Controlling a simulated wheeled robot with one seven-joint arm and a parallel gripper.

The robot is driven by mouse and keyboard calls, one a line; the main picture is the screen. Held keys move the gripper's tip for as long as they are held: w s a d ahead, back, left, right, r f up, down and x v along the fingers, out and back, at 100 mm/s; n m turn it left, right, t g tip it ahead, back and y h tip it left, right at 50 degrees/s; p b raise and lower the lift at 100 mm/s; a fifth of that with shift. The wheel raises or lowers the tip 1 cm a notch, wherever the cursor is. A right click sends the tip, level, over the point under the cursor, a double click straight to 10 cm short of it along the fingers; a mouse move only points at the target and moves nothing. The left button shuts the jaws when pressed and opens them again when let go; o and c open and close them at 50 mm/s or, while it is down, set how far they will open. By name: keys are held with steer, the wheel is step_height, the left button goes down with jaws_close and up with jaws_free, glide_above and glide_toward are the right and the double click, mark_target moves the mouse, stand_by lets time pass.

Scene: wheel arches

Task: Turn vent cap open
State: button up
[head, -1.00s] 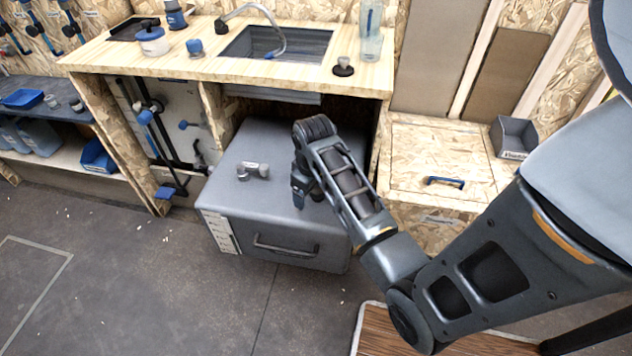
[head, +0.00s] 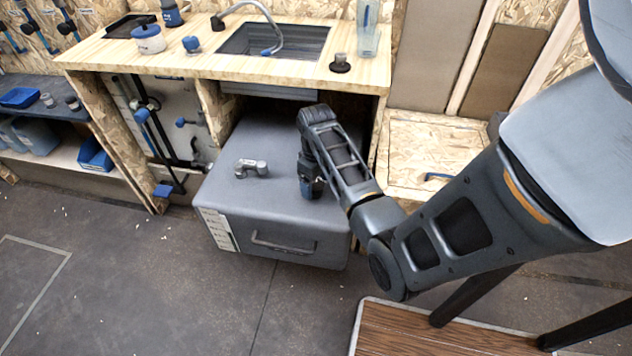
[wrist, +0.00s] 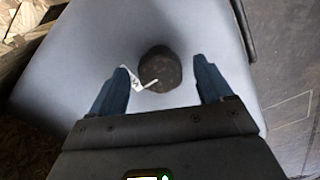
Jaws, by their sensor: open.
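A dark round cap (wrist: 160,68) stands on the grey top of a box in the wrist view, with a small white tag beside it whose lettering I cannot read fully. I take it for the vent cap. My gripper (wrist: 163,78) is open, with one blue finger on each side of the cap and a gap to each. I cannot tell how high the fingertips are above the box top.
A grey metal fitting (head: 251,168) sits on the box top left of my gripper. The box stands partly under the wooden counter (head: 200,66) with a sink. A wooden chest (head: 425,150) is to the right. The floor in front is clear at the left.

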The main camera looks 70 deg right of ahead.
steer(key=shift+f, duration=0.15)
steer(key=shift+c, duration=0.5)
steer(key=c, duration=1)
steer(key=shift+o, duration=0.2)
steer(key=m+p, duration=0.3)
steer(key=shift+w+a+r+m, duration=0.1)
steer(key=shift+r+m, duration=0.15)
steer(key=shift+m, duration=0.15)
steer(key=m+p, duration=0.3)
steer(key=m, duration=0.1)
steer(key=shift+m, duration=0.3)
steer(key=m+p, duration=0.2)
steer(key=m, duration=0.3)
steer(key=shift+f, duration=0.1)
steer(key=shift+w+m+p, duration=0.1)
steer(key=shift+m+p, duration=0.35)
steer(key=shift+m, duration=1.85)
steer(key=shift+f, duration=0.1)
